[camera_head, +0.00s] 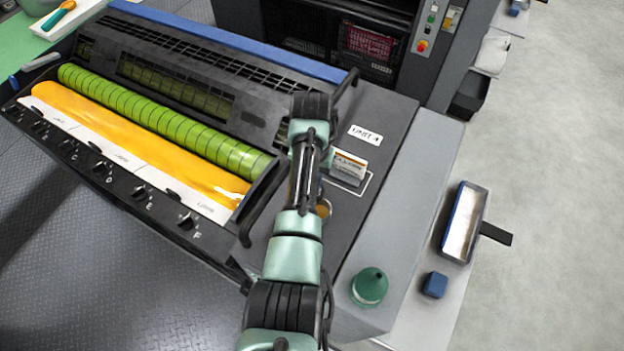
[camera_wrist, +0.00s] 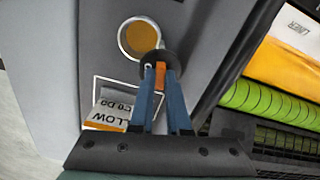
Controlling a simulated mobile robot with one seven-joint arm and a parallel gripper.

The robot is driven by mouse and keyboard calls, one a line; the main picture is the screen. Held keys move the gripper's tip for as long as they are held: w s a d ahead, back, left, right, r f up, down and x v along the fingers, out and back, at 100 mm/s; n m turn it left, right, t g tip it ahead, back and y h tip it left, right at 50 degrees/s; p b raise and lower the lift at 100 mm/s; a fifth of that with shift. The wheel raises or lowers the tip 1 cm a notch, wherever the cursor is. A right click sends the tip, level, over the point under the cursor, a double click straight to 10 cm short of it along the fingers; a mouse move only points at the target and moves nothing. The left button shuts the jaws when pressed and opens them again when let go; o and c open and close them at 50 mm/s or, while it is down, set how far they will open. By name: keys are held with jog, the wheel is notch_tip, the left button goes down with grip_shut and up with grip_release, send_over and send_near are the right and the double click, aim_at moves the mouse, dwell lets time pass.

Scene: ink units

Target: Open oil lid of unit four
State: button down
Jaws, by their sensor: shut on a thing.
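Unit four's oil opening (camera_wrist: 138,38) shows in the wrist view as a round hole with a pale rim and golden inside. It also shows in the head view (camera_head: 323,208), partly hidden by my arm. A dark round lid (camera_wrist: 172,58) with an orange grip part (camera_wrist: 159,76) covers the opening's lower right edge in the picture. My gripper (camera_wrist: 160,72) is shut on the lid by that orange part, between its blue fingers. I cannot tell whether the lid still touches the rim. In the head view my arm hides most of the gripper.
A "UNIT 4" label (camera_head: 365,134) and a small sign block (camera_head: 348,168) stand near my wrist. The ink tray (camera_head: 150,140) with green roller lies left. A green conical container (camera_head: 369,287), blue block (camera_head: 434,285) and open box (camera_head: 462,225) are at right.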

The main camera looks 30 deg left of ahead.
jog(key=c, duration=0.9)
grip_release()
jog(key=shift+r, duration=0.1)
jog(key=shift+r+p, duration=0.6)
jog(key=shift+r, duration=5.85)
